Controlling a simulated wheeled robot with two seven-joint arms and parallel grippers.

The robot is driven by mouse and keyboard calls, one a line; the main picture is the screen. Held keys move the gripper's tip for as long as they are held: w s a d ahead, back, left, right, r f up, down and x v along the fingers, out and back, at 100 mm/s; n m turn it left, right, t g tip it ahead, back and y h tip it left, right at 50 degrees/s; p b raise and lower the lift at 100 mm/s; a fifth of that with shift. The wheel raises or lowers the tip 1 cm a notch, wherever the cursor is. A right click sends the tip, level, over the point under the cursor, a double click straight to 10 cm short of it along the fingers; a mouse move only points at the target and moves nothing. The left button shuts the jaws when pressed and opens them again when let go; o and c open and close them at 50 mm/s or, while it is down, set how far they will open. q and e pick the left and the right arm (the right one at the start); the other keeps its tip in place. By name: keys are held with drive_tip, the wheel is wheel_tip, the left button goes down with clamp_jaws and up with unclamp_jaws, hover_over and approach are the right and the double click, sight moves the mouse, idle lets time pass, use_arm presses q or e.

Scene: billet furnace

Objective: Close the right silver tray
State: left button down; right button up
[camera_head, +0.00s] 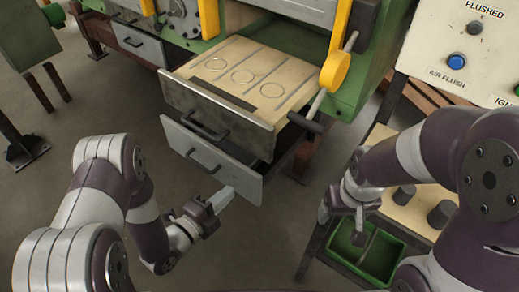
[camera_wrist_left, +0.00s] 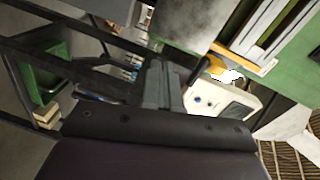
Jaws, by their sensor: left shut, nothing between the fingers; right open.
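On the right machine, two silver-fronted trays stick out, one above the other. The upper tray (camera_head: 217,103) is pulled out and has a tan top with ring outlines. The lower silver tray (camera_head: 212,160) is also out, with a dark handle on its front; its inside is mostly hidden. My left gripper (camera_head: 226,196) is shut and empty, just in front of the lower tray's right front corner; I cannot tell if it touches. It shows in the left wrist view (camera_wrist_left: 160,85). My right gripper (camera_head: 341,217) is open and empty, over the stand at the right.
A yellow lever (camera_head: 336,70) with a dark-ended rod hangs near the upper tray's right side. A green bin (camera_head: 368,255) sits in the stand at right. A control panel (camera_head: 460,50) stands at upper right. Another silver tray (camera_head: 138,41) is at back left.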

use_arm(q)
wheel_tip(320, 180, up, 2)
drive_tip(key=m+t, duration=0.1)
drive_tip(key=m, duration=0.1)
approach(269, 148)
drive_tip(key=p+x, duration=0.1)
drive_tip(key=x, duration=0.5)
drive_tip(key=shift+w+d, duration=0.3)
use_arm(e)
drive_tip(key=shift+s+d+r, duration=0.1)
drive_tip(key=shift+d+r, duration=0.5)
drive_tip(key=shift+d, duration=0.1)
use_arm(q)
drive_tip(key=shift+w+d, duration=0.1)
drive_tip(key=shift+w, duration=0.1)
drive_tip(key=r+b+x, duration=0.1)
drive_tip(key=b+x, duration=1.5)
drive_tip(key=x, duration=1.3)
drive_tip(key=shift+w+d+r+t, duration=0.2)
drive_tip(key=shift+d+r+t, duration=0.1)
drive_tip(key=shift+r, duration=0.25)
use_arm(e)
wheel_tip(269, 148, down, 17)
drive_tip(key=w+d, duration=0.1)
drive_tip(key=shift+w+r, duration=0.2)
